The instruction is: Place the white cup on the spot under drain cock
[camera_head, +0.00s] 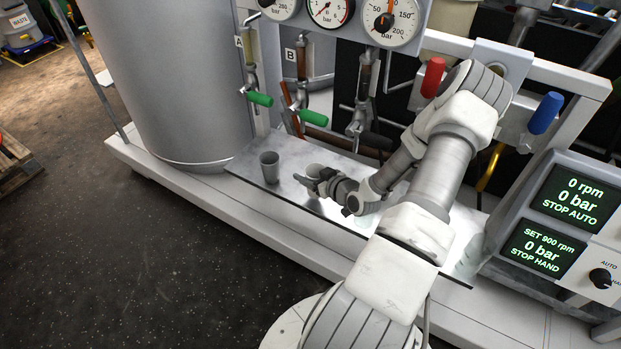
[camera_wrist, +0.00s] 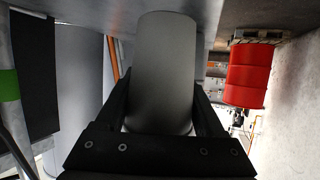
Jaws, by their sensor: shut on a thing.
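My gripper (camera_head: 322,183) is shut on a pale cup (camera_head: 315,169), which is partly hidden behind the fingers. A second, greyer cup (camera_head: 269,167) stands upright on the plate to the left, below the green-handled cock (camera_head: 259,98) marked A. The held cup is below and near the green-handled cock (camera_head: 313,117) marked B. No marked spot is distinguishable.
A large grey drum (camera_head: 175,80) stands at the left. Pressure gauges (camera_head: 331,10) are above the cocks. A red handle (camera_head: 433,77) and a blue handle (camera_head: 546,113) are at the right, above a control box (camera_head: 560,220). A red barrel (camera_wrist: 246,75) shows in the wrist view.

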